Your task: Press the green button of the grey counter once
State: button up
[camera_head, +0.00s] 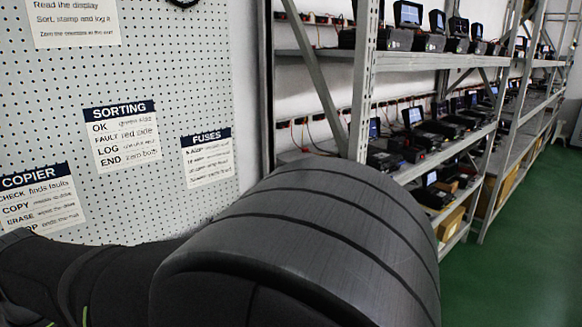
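No grey counter and no green button can be made out in this view. My gripper is not in view. A large dark grey rounded part of my own arm fills the lower middle of the picture and hides what lies behind and below it.
A white pegboard (180,60) on the left carries paper signs, among them a SORTING sign (123,138), a FUSES sign (208,160) and a COPIER sign (40,203). Metal racks (362,85) with several small devices stand on the right. The green floor (530,240) there is clear.

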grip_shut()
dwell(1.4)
